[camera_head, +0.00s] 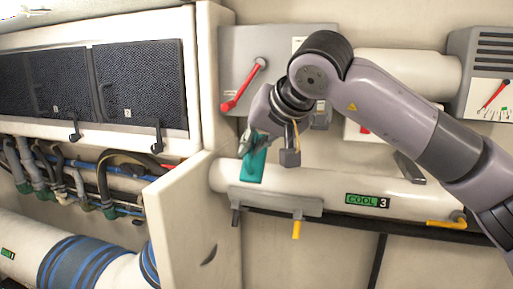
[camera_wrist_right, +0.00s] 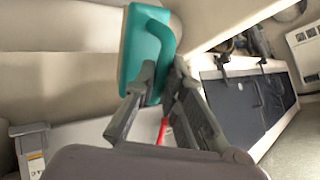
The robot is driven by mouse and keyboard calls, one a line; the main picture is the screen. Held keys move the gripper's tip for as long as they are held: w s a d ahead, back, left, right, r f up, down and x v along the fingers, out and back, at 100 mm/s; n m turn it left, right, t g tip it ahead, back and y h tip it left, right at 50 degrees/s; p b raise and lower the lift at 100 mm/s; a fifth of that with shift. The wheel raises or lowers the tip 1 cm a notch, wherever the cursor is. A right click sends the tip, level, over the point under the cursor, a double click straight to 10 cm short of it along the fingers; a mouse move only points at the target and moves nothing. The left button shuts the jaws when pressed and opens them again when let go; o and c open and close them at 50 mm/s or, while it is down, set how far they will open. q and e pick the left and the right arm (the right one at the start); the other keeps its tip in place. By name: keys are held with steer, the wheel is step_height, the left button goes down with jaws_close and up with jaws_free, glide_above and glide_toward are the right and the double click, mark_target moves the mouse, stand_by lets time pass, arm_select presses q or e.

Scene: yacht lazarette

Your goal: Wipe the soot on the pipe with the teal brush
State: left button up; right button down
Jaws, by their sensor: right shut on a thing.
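The teal brush (camera_head: 255,164) is held by my right gripper (camera_head: 250,142), in front of the left end of the pale pipe (camera_head: 320,190) labelled COOL 3. In the right wrist view, my right gripper (camera_wrist_right: 162,82) is shut on the curved handle of the teal brush (camera_wrist_right: 141,48), whose flat block extends beyond the fingertips. The brush overlaps the pipe in the head view; I cannot tell whether they touch. I cannot make out any soot on the pipe; part of its surface is hidden behind the brush. My left gripper is not in view.
A grey bracket (camera_head: 275,203) with a yellow lever (camera_head: 296,229) sits below the pipe. A grey panel with a red lever (camera_head: 244,86) is above. An open cream door (camera_head: 200,225) stands at left. Another yellow lever (camera_head: 447,224) is near the pipe's right end.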

steer(key=shift+s+r, duration=0.2)
steer(key=shift+r, duration=0.05)
steer(key=shift+s+a+r+p, duration=0.2)
steer(key=shift+s+r+p, duration=0.05)
steer(key=shift+s+r, duration=0.3)
steer(key=shift+s+a+r+p, duration=0.2)
steer(key=shift+s+r, duration=0.2)
steer(key=shift+r, duration=0.2)
steer(key=shift+w, duration=0.1)
